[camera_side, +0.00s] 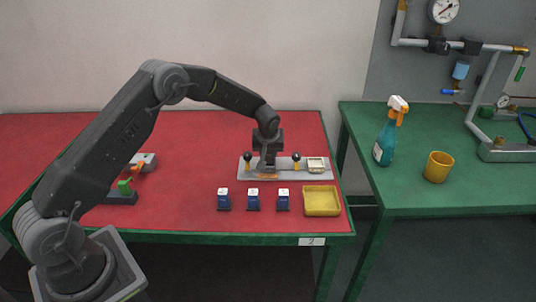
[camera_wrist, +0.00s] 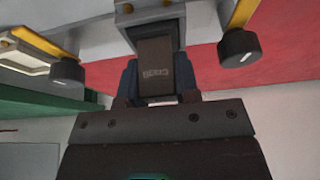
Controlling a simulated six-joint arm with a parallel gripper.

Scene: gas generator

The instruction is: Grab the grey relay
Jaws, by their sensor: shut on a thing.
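The grey relay (camera_wrist: 156,66) shows in the wrist view as a dark grey-brown block with lettering on its face. It stands in a socket in the middle of a light grey panel (camera_wrist: 95,40). My gripper (camera_wrist: 157,92) is shut on the relay, with a finger at each side of it. In the side view my gripper (camera_side: 266,165) points down at the middle of the same panel on the red table. The relay is mostly hidden there behind my gripper, and I cannot tell whether it is fully seated.
Two black-knobbed levers (camera_side: 248,158) (camera_side: 296,158) flank my gripper, and a meter (camera_side: 316,164) sits at the panel's right end. Three blue relays (camera_side: 253,201) and an empty yellow tray (camera_side: 321,201) stand in front. A spray bottle (camera_side: 386,140) and yellow cup (camera_side: 438,167) are on the green table.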

